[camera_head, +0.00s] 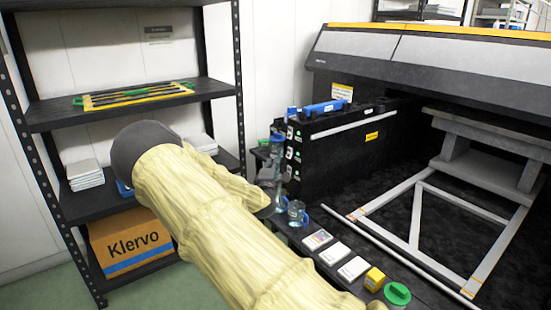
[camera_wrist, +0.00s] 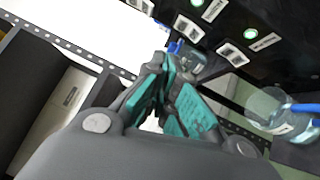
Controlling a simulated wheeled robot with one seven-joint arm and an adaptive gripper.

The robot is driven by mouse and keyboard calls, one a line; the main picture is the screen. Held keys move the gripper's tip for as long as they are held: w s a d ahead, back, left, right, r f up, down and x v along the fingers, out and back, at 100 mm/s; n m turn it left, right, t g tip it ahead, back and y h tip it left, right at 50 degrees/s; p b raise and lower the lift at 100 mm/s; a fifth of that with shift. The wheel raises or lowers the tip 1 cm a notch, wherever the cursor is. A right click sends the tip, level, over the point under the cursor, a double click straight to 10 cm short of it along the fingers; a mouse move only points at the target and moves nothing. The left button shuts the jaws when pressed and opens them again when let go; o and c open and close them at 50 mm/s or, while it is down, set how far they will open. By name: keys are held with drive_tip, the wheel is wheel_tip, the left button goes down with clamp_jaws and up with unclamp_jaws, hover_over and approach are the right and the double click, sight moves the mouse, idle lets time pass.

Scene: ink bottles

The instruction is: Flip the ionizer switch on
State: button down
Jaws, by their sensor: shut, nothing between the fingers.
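The black printer side panel (camera_head: 330,140) carries several small white switch plates with green parts, one above another, on its left end; I cannot tell which is the ionizer switch. One plate (camera_head: 290,132) is at the top of that column. In the wrist view, a plate with a green rocker (camera_wrist: 229,48) lies beyond my fingers, and another shows higher up (camera_wrist: 215,10). My gripper (camera_wrist: 174,84) has its teal-padded fingers drawn together at the tips and empty, below and left of these plates. In the head view, my gripper (camera_head: 268,178) is just left of the panel, apparently apart from it.
Clear bottles with blue parts stand by the panel, one at the ledge (camera_head: 297,213) and one close to my gripper (camera_wrist: 268,110). White cards (camera_head: 336,253), a yellow cube (camera_head: 374,279) and a green round cap (camera_head: 397,293) lie along the ledge. A black shelf rack (camera_head: 130,105) stands left.

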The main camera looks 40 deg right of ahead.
drive_tip(key=shift+r+v, duration=0.15)
drive_tip(key=shift+v, duration=0.75)
drive_tip(key=shift+r+v, duration=0.15)
drive_tip(key=shift+v, duration=0.75)
drive_tip(key=s+a+f+m+g+y, duration=0.25)
drive_tip(key=s+f, duration=0.55)
drive_tip(key=f, duration=0.4)
drive_tip(key=s+a+f+m+g+y, duration=0.1)
drive_tip(key=s+a+f+g+y, duration=0.15)
drive_tip(key=s+f, duration=0.8)
drive_tip(key=s+a+f+m+g+y, duration=0.2)
drive_tip(key=s+a+f+g, duration=0.1)
drive_tip(key=s+a+f, duration=0.45)
drive_tip(key=s+a+f+m+g+y, duration=0.2)
drive_tip(key=s+a+f, duration=0.3)
drive_tip(key=s+f, duration=0.5)
drive_tip(key=s+a+m+g+y, duration=0.4)
drive_tip(key=s+a+y, duration=0.1)
drive_tip(key=s+a, duration=1.15)
wheel_tip(320, 180, up, 20)
drive_tip(key=s+d+p, duration=0.1)
drive_tip(key=s+p, duration=0.1)
drive_tip(key=p, duration=1.8)
drive_tip(key=shift+d, duration=0.2)
